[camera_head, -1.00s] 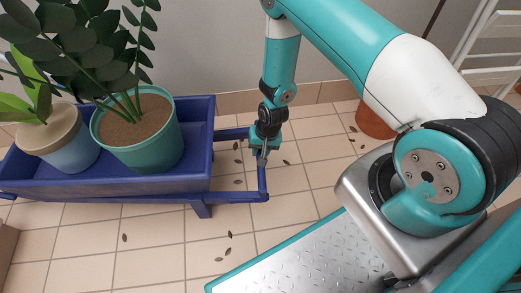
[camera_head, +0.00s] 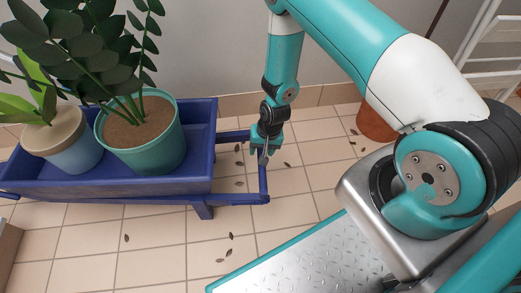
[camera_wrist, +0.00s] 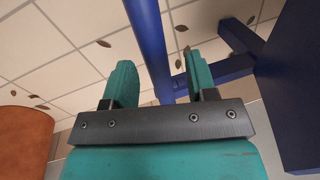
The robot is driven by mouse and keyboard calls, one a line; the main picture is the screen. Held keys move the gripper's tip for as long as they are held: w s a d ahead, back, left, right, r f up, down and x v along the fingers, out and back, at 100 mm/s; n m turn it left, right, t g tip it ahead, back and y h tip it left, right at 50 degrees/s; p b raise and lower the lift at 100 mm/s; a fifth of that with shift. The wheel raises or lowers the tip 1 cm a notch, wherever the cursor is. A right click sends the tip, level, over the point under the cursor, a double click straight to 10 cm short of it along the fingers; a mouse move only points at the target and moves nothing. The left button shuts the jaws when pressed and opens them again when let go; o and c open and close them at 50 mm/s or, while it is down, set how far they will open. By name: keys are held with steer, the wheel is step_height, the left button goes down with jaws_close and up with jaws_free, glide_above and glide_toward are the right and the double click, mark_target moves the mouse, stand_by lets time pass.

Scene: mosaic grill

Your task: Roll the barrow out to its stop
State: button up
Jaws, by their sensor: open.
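The blue barrow (camera_head: 110,189) stands on the tiled floor at the left of the head view, with its handles pointing right. A blue crossbar (camera_head: 264,183) joins the handle ends. My gripper (camera_head: 263,155) points down at the far end of this crossbar. In the wrist view my gripper (camera_wrist: 161,82) is open, one teal finger on each side of the blue bar (camera_wrist: 148,35). The bar runs between the fingers with a gap showing on both sides. The lower part of the bar is hidden behind the gripper's dark plate.
The barrow carries a plant in a teal pot (camera_head: 160,153) and another in a pale blue pot (camera_head: 75,158). A terracotta pot (camera_head: 374,124) stands by the wall, near a white rack (camera_head: 490,50). Dry leaves lie scattered on the tiles. A box edge (camera_head: 8,243) shows at lower left.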

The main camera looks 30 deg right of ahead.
step_height(320, 180, up, 15)
steer(key=s+d+p, duration=0.1)
steer(key=d+p, duration=0.1)
steer(key=p, duration=0.4)
steer(key=shift+d, duration=0.4)
steer(key=shift+s+r, duration=0.1)
steer(key=s+a+r+n+y, duration=0.1)
steer(key=a+r+n, duration=0.25)
steer(key=r, duration=0.75)
steer(key=s+a+r+n+y, duration=0.15)
steer(key=a+r, duration=0.35)
steer(key=r, duration=0.5)
steer(key=s+a+r+n+g, duration=0.1)
steer(key=s+a+r+n, duration=0.1)
steer(key=s+r+n, duration=0.4)
steer(key=s+a+r+n, duration=0.1)
steer(key=s+a+r, duration=0.1)
steer(key=s+r, duration=0.75)
step_height(320, 180, up, 35)
steer(key=p, duration=3.5)
steer(key=shift+s+d+f+p, duration=0.15)
steer(key=shift+s+d+p, duration=0.1)
steer(key=shift+s+p, duration=0.05)
